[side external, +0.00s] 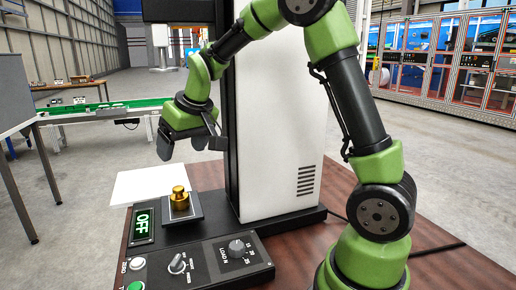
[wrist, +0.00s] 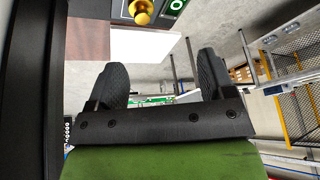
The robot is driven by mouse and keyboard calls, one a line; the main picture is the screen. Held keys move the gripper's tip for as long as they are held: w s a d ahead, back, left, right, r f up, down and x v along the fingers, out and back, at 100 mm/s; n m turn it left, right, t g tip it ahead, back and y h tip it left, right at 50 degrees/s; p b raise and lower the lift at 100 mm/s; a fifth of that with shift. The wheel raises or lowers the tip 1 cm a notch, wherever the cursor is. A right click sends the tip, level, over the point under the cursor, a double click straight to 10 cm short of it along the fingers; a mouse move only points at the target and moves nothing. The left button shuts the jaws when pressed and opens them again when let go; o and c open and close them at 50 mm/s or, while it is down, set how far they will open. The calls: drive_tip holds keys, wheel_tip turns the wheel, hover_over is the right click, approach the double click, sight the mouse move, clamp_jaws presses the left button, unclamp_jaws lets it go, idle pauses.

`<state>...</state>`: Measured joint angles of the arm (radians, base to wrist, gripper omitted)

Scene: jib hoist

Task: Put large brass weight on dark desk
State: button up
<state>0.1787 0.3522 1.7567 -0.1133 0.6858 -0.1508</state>
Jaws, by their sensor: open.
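A brass weight (side external: 180,199) with a knob on top stands upright on a small dark square plate (side external: 184,211) of the machine. The dark brown wooden desk (side external: 452,268) lies under the machine. My gripper (side external: 184,147) is open and empty, above the weight and apart from it. Its two dark fingers also show spread in the wrist view (wrist: 161,64). No second weight is visible for comparing size.
A panel with knobs (side external: 210,262) is in front. A tall white cabinet (side external: 279,125) stands close at right. A white sheet or board (side external: 148,185) lies behind the display. The desk's right side is partly clear.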

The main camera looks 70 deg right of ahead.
drive_tip(key=s+a+r, duration=0.2)
drive_tip(key=s+r, duration=0.1)
drive_tip(key=s, duration=0.2)
drive_tip(key=s+a+r+t+y, duration=0.1)
drive_tip(key=s+a+r, duration=0.2)
drive_tip(key=s, duration=0.2)
drive_tip(key=shift+s+r+m, duration=0.3)
drive_tip(key=shift+r, duration=0.05)
drive_tip(key=shift+o, duration=0.2)
drive_tip(key=s+a+t+y, duration=0.1)
drive_tip(key=s+a, duration=0.2)
drive_tip(key=s, duration=0.8)
drive_tip(key=shift+s+a+f+m, duration=0.3)
drive_tip(key=shift+s+a+f, duration=0.05)
drive_tip(key=shift+a, duration=0.05)
drive_tip(key=shift+w, duration=0.1)
